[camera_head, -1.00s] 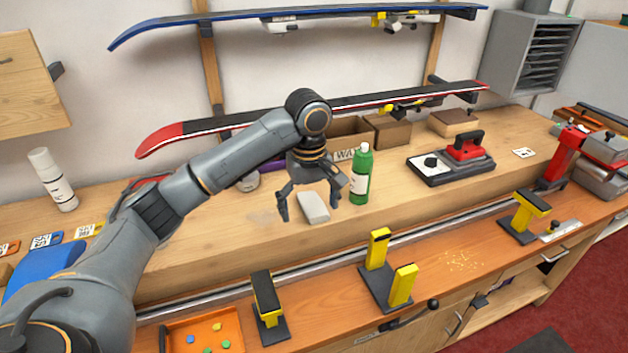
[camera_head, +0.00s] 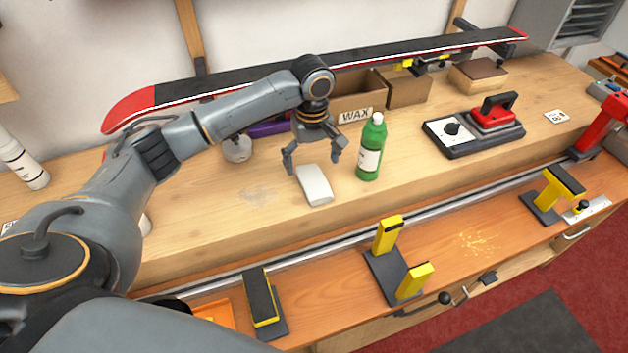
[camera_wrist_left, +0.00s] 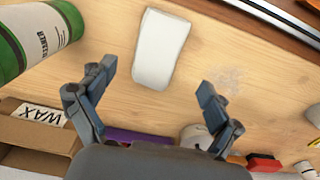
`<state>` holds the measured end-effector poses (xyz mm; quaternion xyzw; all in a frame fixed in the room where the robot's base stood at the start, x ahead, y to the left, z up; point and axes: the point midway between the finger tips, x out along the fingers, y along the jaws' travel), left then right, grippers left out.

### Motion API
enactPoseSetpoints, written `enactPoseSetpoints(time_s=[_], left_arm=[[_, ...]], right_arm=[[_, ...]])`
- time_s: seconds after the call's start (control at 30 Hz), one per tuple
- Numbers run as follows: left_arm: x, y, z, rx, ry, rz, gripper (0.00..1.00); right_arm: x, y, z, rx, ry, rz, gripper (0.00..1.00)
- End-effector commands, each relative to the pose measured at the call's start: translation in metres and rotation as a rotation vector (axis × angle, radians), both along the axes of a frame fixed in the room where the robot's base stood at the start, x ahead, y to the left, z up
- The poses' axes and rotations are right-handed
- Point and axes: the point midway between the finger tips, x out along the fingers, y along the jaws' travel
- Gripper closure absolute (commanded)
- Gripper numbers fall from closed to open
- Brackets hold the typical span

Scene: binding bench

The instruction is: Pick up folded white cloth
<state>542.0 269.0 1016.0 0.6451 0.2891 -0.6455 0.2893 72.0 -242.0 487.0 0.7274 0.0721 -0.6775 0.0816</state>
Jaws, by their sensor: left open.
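The folded white cloth (camera_head: 315,186) lies flat on the raised wooden shelf of the bench, left of a green bottle. My left gripper (camera_head: 312,168) is open and empty, its fingers just above and behind the cloth in the head view. In the left wrist view the cloth (camera_wrist_left: 161,48) lies beyond the fingertips of the left gripper (camera_wrist_left: 155,82), roughly centred between them. No contact with the cloth shows. My right gripper is not in view.
The green bottle (camera_head: 371,150) stands close to the right of the cloth. Behind are a WAX box (camera_head: 355,100) and a round jar (camera_head: 237,149). A red waxing iron (camera_head: 492,113) sits further right. Yellow clamps (camera_head: 388,236) stand on the lower bench.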

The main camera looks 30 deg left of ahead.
Motion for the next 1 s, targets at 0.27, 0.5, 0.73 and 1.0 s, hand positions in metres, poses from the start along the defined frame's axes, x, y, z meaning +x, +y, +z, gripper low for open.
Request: enactPoseSetpoints(time_s=[0.27, 0.5, 0.73, 1.0], left_arm=[[0.001, -0.001, -0.022, 0.001, 0.002, 0.001, 0.09], [0.002, -0.002, -0.056, 0.001, 0.001, 0.000, 0.09], [0.003, -0.003, -0.062, 0.001, -0.002, -0.001, 0.09], [0.002, -0.003, -0.062, 0.000, -0.001, -0.001, 0.50]], right_arm=[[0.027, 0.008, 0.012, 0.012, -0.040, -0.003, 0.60], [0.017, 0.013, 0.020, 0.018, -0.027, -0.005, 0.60], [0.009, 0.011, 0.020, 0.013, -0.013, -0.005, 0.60], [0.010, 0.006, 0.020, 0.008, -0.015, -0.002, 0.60]])
